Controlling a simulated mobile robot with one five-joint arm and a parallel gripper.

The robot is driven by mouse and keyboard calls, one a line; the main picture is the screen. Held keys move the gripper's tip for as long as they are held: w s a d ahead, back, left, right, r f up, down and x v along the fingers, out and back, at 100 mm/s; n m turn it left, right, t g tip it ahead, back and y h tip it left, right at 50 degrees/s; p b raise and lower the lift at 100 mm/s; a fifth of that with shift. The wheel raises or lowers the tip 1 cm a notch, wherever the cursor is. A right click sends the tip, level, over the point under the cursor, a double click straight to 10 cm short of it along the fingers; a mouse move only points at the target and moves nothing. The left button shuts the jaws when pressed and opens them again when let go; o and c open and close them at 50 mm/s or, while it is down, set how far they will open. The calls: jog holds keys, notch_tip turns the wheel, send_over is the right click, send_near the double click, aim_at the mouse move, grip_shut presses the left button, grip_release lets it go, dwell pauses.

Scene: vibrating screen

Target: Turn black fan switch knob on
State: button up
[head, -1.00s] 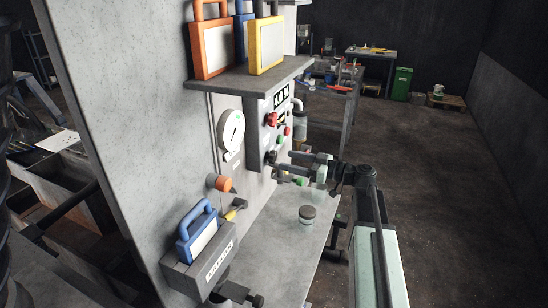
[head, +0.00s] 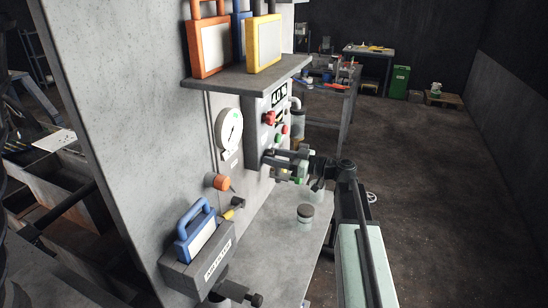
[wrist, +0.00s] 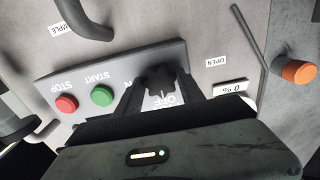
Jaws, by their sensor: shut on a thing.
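In the head view my gripper (head: 273,160) is at the lower part of the grey control box (head: 256,138); the knob is hidden there behind the fingers.
A green START button (wrist: 102,95) and a red STOP button (wrist: 66,104) sit left of the knob. An orange knob (wrist: 297,71) is at the right. A small lidded jar (head: 305,212) stands on the ledge below my arm.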

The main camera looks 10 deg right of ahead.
jog(key=shift+m, duration=0.3)
jog(key=m, duration=0.3)
jog(key=shift+d+m, duration=0.1)
jog(key=shift+m, duration=0.2)
jog(key=m, duration=0.4)
jog(key=shift+m, duration=0.3)
jog(key=m, duration=0.4)
jog(key=shift+m, duration=2.5)
jog(key=o, duration=1.3)
jog(key=shift+d, duration=0.1)
